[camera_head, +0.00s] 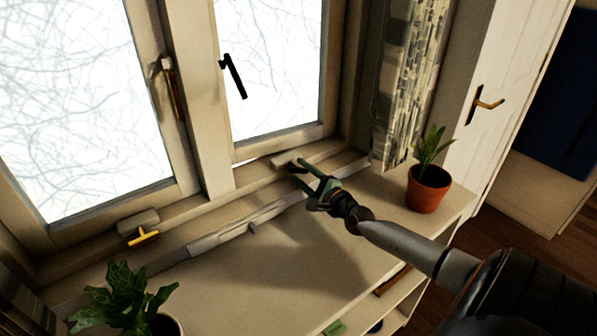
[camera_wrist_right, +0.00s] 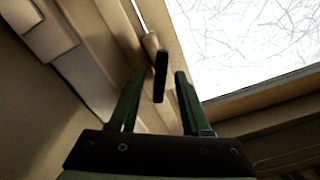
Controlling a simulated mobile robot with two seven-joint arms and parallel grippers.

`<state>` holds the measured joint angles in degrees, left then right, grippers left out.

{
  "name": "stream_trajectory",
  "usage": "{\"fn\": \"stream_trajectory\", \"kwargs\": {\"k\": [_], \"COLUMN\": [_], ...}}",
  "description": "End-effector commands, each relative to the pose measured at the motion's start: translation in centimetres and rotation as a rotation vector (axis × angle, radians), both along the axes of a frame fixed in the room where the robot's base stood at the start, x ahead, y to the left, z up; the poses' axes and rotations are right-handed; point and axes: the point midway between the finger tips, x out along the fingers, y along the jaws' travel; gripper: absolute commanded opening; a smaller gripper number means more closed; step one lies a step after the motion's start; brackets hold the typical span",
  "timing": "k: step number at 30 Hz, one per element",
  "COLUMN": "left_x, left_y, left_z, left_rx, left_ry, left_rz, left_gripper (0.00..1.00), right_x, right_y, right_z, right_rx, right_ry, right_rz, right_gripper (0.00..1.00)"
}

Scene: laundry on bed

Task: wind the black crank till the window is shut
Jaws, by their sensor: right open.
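The black crank (camera_head: 297,169) sits on a pale housing (camera_head: 285,160) on the sill below the right window sash; it is small and partly hidden by my gripper. In the right wrist view the black crank (camera_wrist_right: 161,78) hangs from a tan knob and appears between my open fingers, with space on both sides. My right gripper (camera_head: 306,182) is open beside the crank and holds nothing. The right window (camera_head: 285,138) shows a thin bright gap along its bottom edge. My left gripper is out of view.
A yellow crank (camera_head: 143,238) sits at the left sash. A long grey bar (camera_head: 240,222) lies along the sill edge. Potted plants stand at right (camera_head: 428,190) and at lower left (camera_head: 120,300). A black handle (camera_head: 235,78) is on the window. The cabinet top (camera_head: 290,265) is mostly clear.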

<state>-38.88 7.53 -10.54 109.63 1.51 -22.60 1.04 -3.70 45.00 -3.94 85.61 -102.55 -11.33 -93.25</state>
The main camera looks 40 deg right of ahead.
Motion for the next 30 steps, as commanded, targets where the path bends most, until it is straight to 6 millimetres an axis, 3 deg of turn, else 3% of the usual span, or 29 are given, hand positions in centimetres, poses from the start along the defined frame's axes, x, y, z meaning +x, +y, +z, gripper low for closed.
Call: {"fn": "stream_trajectory", "kwargs": {"k": [6,16,28,30], "left_x": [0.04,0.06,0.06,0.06], "left_y": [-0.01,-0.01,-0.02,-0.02], "left_z": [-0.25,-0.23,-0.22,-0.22], "left_rx": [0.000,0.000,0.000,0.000], "left_ry": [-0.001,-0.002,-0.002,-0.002], "left_rz": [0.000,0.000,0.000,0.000], "left_gripper": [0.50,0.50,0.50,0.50], "right_x": [1.24,1.38,1.36,1.36], "right_y": [-0.11,-0.14,-0.12,-0.12], "right_z": [-0.04,-0.01,-0.01,-0.01], "right_rx": [0.000,0.000,0.000,0.000], "right_ry": [0.001,0.001,0.001,0.001], "right_rz": [0.000,0.000,0.000,0.000], "right_gripper": [0.47,0.46,0.01,0.00]}}
